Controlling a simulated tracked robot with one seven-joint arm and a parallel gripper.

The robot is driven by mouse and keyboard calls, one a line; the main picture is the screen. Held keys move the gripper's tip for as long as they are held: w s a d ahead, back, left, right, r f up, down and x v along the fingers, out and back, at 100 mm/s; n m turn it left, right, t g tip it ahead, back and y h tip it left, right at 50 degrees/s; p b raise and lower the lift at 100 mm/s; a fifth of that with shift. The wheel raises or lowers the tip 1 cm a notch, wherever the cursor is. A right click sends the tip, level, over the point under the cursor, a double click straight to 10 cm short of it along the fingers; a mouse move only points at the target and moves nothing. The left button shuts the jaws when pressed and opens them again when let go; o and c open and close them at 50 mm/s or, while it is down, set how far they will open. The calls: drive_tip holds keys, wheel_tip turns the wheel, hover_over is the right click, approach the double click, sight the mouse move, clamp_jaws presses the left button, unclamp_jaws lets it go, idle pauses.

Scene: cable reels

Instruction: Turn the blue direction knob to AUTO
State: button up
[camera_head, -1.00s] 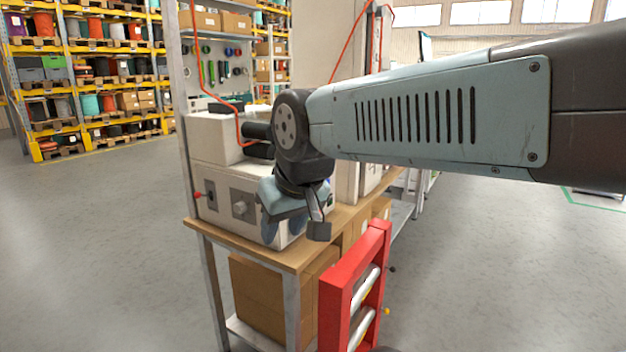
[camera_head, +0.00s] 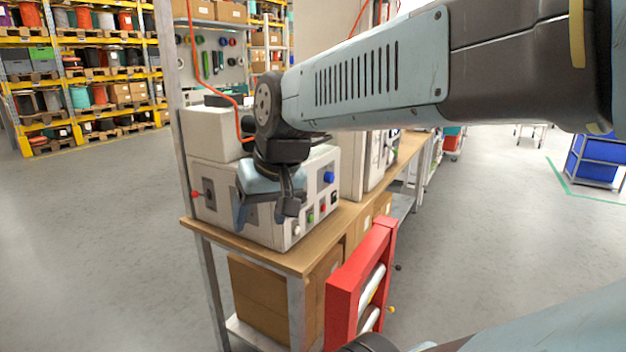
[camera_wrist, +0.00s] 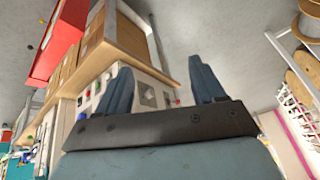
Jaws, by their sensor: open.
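The blue direction knob (camera_head: 329,177) sits high on the right-hand panel of a pale control box (camera_head: 222,179) on a wooden bench. It shows clear of my arm, but I cannot read its setting or any AUTO mark. My gripper (camera_head: 264,210) is open and empty, hanging in front of the box to the left of the knob. In the wrist view the two blue-grey fingers (camera_wrist: 163,82) stand apart with nothing between them. The box's grey side face shows past them, and part of the button panel is behind the left finger.
The wooden bench top (camera_head: 283,258) bears the box. A red ladder-like frame (camera_head: 346,300) stands close at its front right. Black, red and green controls lie below the knob. An orange cable (camera_head: 203,82) hangs behind the box. Open floor lies left and right.

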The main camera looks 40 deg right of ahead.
drive_tip(key=w+d+f+m+y, duration=0.1)
drive_tip(key=w+d+m+y, duration=0.1)
drive_tip(key=w+d+m, duration=0.3)
drive_tip(key=w+d+f+m+y, duration=0.1)
drive_tip(key=w+m+y, duration=0.2)
drive_tip(key=w, duration=0.4)
drive_tip(key=m+t+h, duration=0.4)
drive_tip(key=m+t, duration=0.6)
drive_tip(key=m, duration=0.6)
approach(332, 178)
drive_tip(key=x, duration=0.9)
drive_tip(key=shift+d, duration=0.15)
drive_tip(key=shift+c, duration=0.3)
drive_tip(key=c, duration=1)
